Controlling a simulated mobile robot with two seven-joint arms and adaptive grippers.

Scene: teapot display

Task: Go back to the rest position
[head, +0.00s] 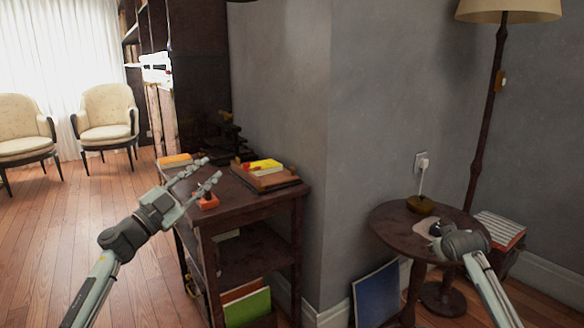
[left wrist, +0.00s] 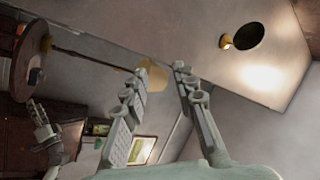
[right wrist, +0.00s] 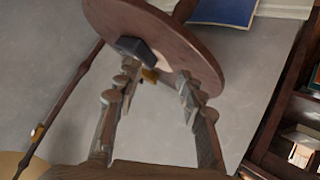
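My left gripper (head: 213,168) is open and empty, with its two fingers apart above the front left edge of the dark wooden side table (head: 250,203). In the left wrist view its two fingers (left wrist: 158,77) stand wide apart with nothing between them. My right gripper shows from behind in the head view, in front of the small round table (head: 385,219), and its fingers are mostly hidden there. In the right wrist view its fingers (right wrist: 159,76) are apart and hold nothing; the round table's top shows beyond them.
A floor lamp (head: 485,120) stands behind the round table. A blue panel (head: 377,294) leans at the wall. Two cream armchairs (head: 105,112) stand far left, with open floor before them.

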